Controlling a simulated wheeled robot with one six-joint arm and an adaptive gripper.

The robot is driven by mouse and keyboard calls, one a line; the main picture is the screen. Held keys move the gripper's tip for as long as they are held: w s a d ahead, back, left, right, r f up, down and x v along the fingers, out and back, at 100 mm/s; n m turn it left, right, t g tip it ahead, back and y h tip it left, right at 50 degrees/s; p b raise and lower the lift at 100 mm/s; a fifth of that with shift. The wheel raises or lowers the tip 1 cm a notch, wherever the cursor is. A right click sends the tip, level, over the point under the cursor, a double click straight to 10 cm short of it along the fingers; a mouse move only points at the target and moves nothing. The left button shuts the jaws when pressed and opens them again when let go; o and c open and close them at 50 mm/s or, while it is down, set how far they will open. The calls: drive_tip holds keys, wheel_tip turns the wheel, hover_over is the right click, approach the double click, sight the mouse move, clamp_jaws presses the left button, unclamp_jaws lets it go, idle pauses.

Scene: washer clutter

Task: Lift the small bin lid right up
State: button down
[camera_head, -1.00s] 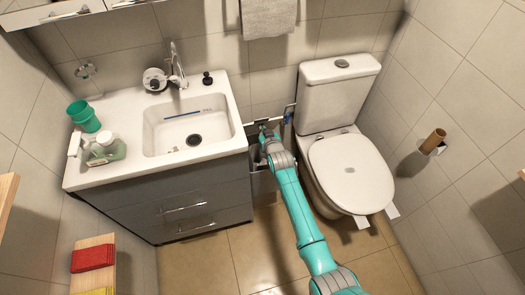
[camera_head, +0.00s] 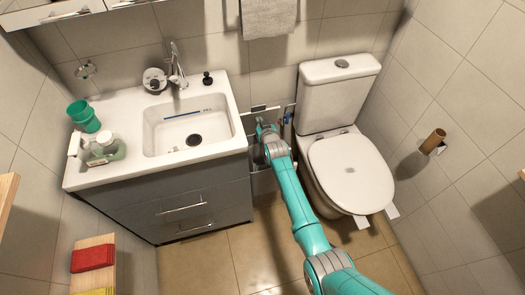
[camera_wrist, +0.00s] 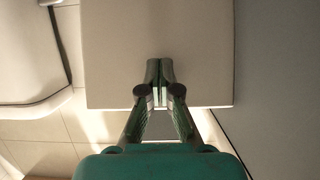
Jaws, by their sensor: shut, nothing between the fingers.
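The small bin (camera_head: 263,183) stands on the floor between the vanity and the toilet, mostly hidden behind my arm. A pale panel (camera_head: 258,110), which looks like its lid, stands raised at the wall behind my gripper (camera_head: 264,128). In the wrist view a broad, pale, flat panel (camera_wrist: 160,30), apparently the lid, fills the upper middle. My gripper (camera_wrist: 160,68) is shut and empty, its fingertips together in front of that panel. I cannot tell whether they touch it. The lid's hinge is hidden.
The vanity (camera_head: 190,205) is close on the left and the toilet (camera_head: 345,170) close on the right, leaving a narrow gap. A blue item (camera_head: 288,117) is near the wall. Tiled floor in front is clear.

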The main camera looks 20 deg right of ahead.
sight(258, 115)
drive_tip(key=shift+w, duration=0.1)
drive_tip(key=shift+w+r, duration=0.2)
drive_tip(key=shift+w, duration=0.45)
drive_tip(key=shift+w+r, duration=0.15)
drive_tip(key=shift+w, duration=0.5)
drive_tip(key=shift+w+r, duration=0.1)
drive_tip(key=shift+w, duration=0.3)
drive_tip(key=shift+w+r, duration=0.1)
drive_tip(key=shift+w, duration=1)
drive_tip(key=s, duration=0.9)
